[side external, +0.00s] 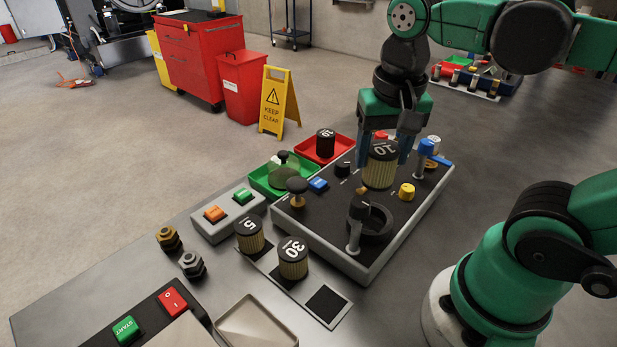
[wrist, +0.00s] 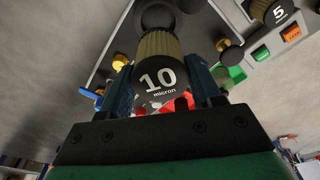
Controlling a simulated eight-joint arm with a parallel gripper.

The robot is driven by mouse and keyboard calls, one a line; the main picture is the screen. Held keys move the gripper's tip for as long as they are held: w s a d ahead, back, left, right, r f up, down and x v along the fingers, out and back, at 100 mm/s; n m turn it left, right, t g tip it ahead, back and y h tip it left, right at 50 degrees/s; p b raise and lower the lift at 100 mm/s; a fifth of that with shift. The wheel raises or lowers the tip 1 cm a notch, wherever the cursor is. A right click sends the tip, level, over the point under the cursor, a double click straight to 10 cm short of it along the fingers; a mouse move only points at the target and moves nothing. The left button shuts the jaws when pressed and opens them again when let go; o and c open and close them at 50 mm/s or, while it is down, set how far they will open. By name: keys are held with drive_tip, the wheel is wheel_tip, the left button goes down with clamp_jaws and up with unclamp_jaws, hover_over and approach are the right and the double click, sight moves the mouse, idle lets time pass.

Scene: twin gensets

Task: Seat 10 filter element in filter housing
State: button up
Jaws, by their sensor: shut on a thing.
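The 10 filter element (side external: 379,170), a pleated tan cylinder with a black top cap marked 10, is between the fingers of my gripper (side external: 384,150). The fingers are shut on its sides, and it looks upright above the dark panel. In the wrist view the element (wrist: 158,80) shows its "10 micron" cap between the fingers of my gripper (wrist: 162,92). The filter housing (side external: 378,232), a round black open cup, is on the panel nearer the side camera than the element. Part of the housing (wrist: 155,12) shows beyond the element in the wrist view.
A grey-handled lever (side external: 354,232) stands at the housing's edge. A yellow knob (side external: 407,191), a blue-topped post (side external: 425,150) and a black mushroom knob (side external: 297,186) rise from the panel. Filter elements 5 (side external: 250,236) and 30 (side external: 292,258) stand on a strip in front.

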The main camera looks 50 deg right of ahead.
sight(376, 186)
drive_tip(key=shift+f, duration=3.05)
drive_tip(key=shift+f, duration=1.35)
drive_tip(key=o, duration=1.4)
drive_tip(key=shift+r, duration=3.45)
